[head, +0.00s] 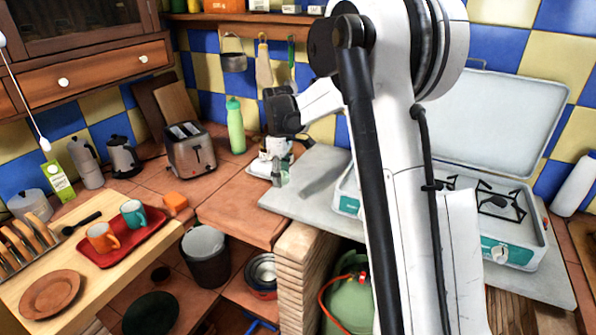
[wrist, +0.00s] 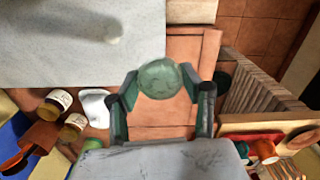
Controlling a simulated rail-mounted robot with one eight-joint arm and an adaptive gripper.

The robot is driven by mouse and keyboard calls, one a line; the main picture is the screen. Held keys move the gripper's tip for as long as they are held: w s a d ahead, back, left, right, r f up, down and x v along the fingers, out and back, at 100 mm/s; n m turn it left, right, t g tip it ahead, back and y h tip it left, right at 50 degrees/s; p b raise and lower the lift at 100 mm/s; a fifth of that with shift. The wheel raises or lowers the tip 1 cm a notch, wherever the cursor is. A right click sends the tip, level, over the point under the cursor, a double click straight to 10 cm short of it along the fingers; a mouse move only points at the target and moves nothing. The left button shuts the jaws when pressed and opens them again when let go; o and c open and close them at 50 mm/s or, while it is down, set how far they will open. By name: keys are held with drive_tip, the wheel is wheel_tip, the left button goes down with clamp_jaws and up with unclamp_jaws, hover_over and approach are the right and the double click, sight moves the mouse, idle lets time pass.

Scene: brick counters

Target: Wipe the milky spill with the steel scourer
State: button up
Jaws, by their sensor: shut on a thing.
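In the head view my arm hides part of the slab, and I cannot make out the spill.
A camping stove (head: 505,215) with its lid up stands right on the slab. A green bottle (head: 236,125) and a toaster (head: 190,150) stand behind to the left. Jars (wrist: 58,100) sit near my gripper. A red tray (head: 125,240) with mugs is at left.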

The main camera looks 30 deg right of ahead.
sight(299, 198)
drive_tip(key=w+d+f+n, duration=0.2)
drive_tip(key=d+n, duration=0.5)
drive_tip(key=shift+n, duration=0.3)
drive_tip(key=shift+f+b, duration=1.15)
drive_tip(key=shift+f, duration=2.9)
drive_tip(key=shift+w+d+r, duration=0.1)
drive_tip(key=shift+w+d, duration=0.15)
drive_tip(key=shift+d, duration=0.05)
drive_tip(key=shift+w+d+f+p, duration=0.2)
drive_tip(key=shift+w+d+p, duration=0.6)
drive_tip(key=shift+d, duration=0.45)
drive_tip(key=shift+w+d+r, duration=0.1)
drive_tip(key=shift+w+d, duration=0.1)
drive_tip(key=shift+s+a+f+b, duration=0.15)
drive_tip(key=shift+s+a, duration=0.2)
drive_tip(key=shift+a, duration=0.15)
drive_tip(key=shift+s+a+f+b, duration=0.15)
drive_tip(key=shift+s+a, duration=0.15)
drive_tip(key=shift+a, duration=0.2)
drive_tip(key=shift+s+a+r, duration=0.1)
drive_tip(key=shift+s+a, duration=0.35)
drive_tip(key=shift+a, duration=0.1)
drive_tip(key=shift+s+a+r, duration=0.1)
drive_tip(key=shift+a+r, duration=0.1)
wheel_tip(299, 198, up, 8)
drive_tip(key=p, duration=0.2)
